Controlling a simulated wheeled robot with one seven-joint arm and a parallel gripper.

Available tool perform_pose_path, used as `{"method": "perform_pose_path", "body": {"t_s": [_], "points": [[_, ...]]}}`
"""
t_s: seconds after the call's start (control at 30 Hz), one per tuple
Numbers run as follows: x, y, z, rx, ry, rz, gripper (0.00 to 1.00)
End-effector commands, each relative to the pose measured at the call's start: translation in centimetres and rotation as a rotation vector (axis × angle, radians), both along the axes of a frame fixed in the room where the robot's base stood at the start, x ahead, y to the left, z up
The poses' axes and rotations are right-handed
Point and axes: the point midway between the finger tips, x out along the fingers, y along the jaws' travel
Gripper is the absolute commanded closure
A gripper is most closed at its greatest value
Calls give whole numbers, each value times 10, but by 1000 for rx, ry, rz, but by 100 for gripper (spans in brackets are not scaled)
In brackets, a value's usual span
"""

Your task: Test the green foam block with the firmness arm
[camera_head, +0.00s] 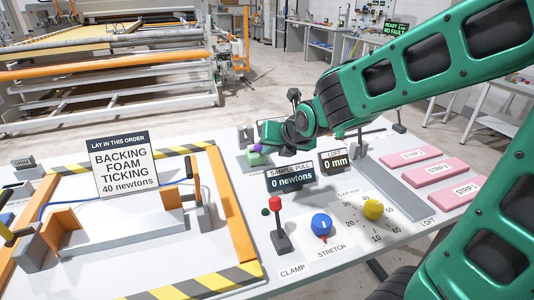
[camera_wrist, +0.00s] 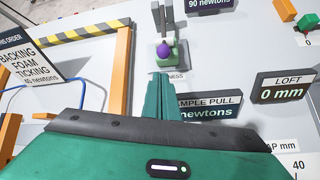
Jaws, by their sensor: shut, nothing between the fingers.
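The green foam block (camera_wrist: 181,50) sits on a small pale stand at the top centre of the wrist view. A purple knob (camera_wrist: 164,55) shows against the block, with grey upright posts (camera_wrist: 158,16) behind it; I cannot tell whether the knob's arm presses the foam. In the head view the block (camera_head: 255,159) is partly hidden, with the purple knob (camera_head: 258,148) above it. My gripper (camera_wrist: 161,84) is shut and empty, its fingers pointing toward the stand and appearing short of the knob. A display behind reads 90 newtons (camera_wrist: 210,5); its heading is cut off.
The sample pull display (camera_head: 291,176) reads 0 newtons and the loft display (camera_head: 334,162) 0 mm. A red-knobbed clamp lever (camera_head: 277,225), blue stretch dial (camera_head: 321,225) and yellow dial (camera_head: 373,209) stand nearer. Pink strips (camera_head: 412,157) lie right; a striped frame (camera_head: 223,190) lies left.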

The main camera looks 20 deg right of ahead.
Motion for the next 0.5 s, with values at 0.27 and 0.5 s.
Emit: {"method": "perform_pose_path", "body": {"t_s": [0.27,0.5], "points": [[24,3,-23,1,5,-2,100],[46,9,-45,1,5,0,100]]}}
